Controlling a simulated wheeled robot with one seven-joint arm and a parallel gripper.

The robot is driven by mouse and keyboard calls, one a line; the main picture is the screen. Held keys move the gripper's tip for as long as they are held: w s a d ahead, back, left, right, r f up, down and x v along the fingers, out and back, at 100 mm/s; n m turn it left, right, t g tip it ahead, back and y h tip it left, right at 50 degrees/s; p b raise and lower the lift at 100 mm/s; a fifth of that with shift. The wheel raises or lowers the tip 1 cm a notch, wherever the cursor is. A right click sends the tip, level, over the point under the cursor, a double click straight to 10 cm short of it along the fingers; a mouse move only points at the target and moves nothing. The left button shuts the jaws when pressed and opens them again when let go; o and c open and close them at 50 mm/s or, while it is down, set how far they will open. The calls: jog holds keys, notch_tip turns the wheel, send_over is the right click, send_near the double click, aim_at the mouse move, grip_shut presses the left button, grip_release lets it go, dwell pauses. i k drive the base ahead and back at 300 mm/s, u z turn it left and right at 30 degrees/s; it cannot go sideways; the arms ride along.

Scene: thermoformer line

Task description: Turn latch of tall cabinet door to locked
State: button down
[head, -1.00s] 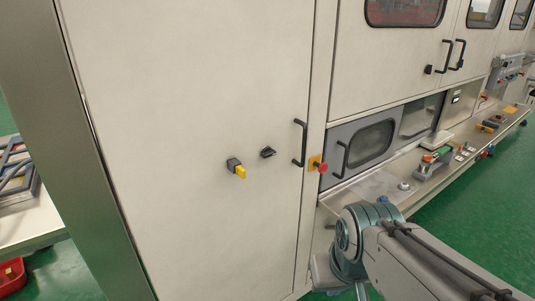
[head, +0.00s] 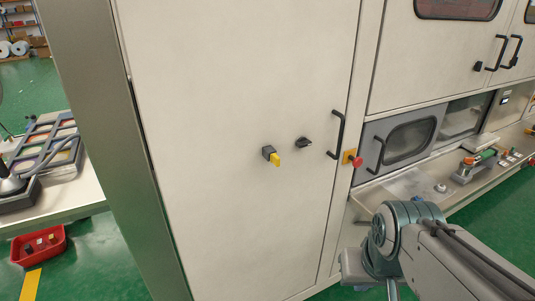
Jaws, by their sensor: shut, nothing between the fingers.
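The tall cabinet door (head: 235,80) is a large pale panel in the middle of the head view and looks closed. A small black latch (head: 303,141) sits on it, left of the black bar handle (head: 338,134). Its lever looks roughly sideways and slightly tilted; its exact setting is too small to tell. Left of the latch and a little lower is a black switch with a yellow knob (head: 272,157). My arm shows at the lower right, in front of the machine. My gripper is not in view, and nothing of mine touches the latch.
A red emergency button (head: 357,161) on a yellow plate is right of the door handle. A grey windowed door (head: 408,138) and a bench with controls lie further right. A table (head: 88,190) and red bin (head: 38,245) stand left on the green floor.

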aim_at(303, 142)
jog(key=z, duration=0.05)
jog(key=k, duration=1.1)
jog(key=u, duration=0.65)
jog(key=i, duration=1.45)
jog(key=z, duration=0.8)
